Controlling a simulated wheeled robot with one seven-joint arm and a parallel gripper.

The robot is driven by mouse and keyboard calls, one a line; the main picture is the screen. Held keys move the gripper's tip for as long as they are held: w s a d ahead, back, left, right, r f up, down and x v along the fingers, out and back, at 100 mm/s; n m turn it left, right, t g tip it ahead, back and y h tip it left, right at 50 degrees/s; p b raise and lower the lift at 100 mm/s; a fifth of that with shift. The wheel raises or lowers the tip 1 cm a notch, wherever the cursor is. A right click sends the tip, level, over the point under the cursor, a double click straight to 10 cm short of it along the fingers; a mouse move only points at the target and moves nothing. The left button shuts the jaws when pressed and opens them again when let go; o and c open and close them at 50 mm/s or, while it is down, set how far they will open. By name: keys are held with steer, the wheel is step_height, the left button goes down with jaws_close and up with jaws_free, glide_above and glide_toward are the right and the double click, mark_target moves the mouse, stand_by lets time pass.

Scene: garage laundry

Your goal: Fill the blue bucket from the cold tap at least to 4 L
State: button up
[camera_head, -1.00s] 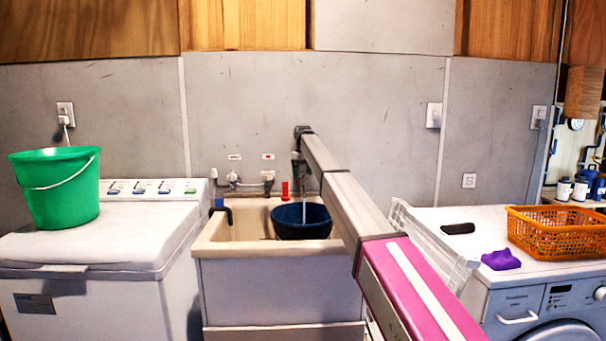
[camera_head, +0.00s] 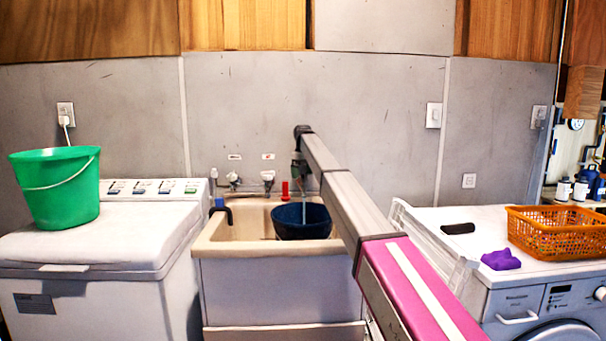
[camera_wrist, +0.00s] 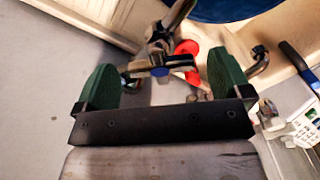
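The blue bucket (camera_head: 288,222) stands upright in the right part of the cream laundry sink (camera_head: 225,248). A thin pale stream (camera_head: 304,210) falls into it; the water level cannot be read. My gripper (camera_head: 298,168) is at the wall above the bucket. In the wrist view my gripper (camera_wrist: 162,62) has its green fingers wide apart, with a metal tap (camera_wrist: 155,62) between and beyond them, and gaps on both sides. The bucket's rim area (camera_wrist: 225,8) shows at the top. Two wall fittings (camera_head: 268,178) with small labels are left of my gripper; the label text is unreadable.
A red item (camera_head: 285,189) and a black spout-like hook with a blue top (camera_head: 222,208) are at the sink. A green bucket (camera_head: 60,188) stands on the left washer. An orange basket (camera_head: 558,235), purple cloth (camera_head: 501,260) and dark object (camera_head: 457,229) lie on the right machine.

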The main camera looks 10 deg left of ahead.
step_height(320, 180, up, 11)
stand_by(0.8)
steer(key=shift+f, duration=0.1)
